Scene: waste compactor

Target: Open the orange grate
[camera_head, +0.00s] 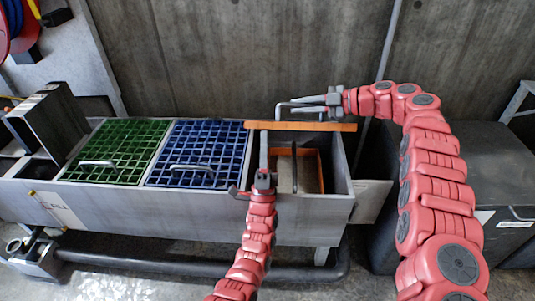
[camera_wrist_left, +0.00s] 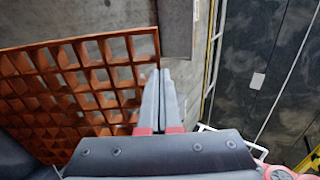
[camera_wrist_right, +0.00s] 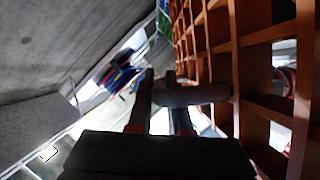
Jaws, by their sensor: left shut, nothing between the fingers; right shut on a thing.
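The orange grate (camera_head: 300,126) stands about upright over the right compartment, seen nearly edge-on in the head view. Its lattice fills the left of the left wrist view (camera_wrist_left: 85,80) and the right of the right wrist view (camera_wrist_right: 255,85). My right gripper (camera_head: 318,99) is shut on the grate's metal handle (camera_head: 284,104). The handle crosses between the fingers in the right wrist view (camera_wrist_right: 195,95). My left gripper (camera_head: 264,138) is shut and empty, fingers pointing up close to the grate's left end. The left wrist view shows its fingers together (camera_wrist_left: 164,85) beside the grate; contact is unclear.
The right compartment (camera_head: 340,160) is open below, with an orange inner edge and a dark upright bar. Closed green (camera_head: 120,145) and blue (camera_head: 200,150) grates with handles lie to the left. A concrete wall stands behind, and a dark box (camera_head: 490,165) stands at right.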

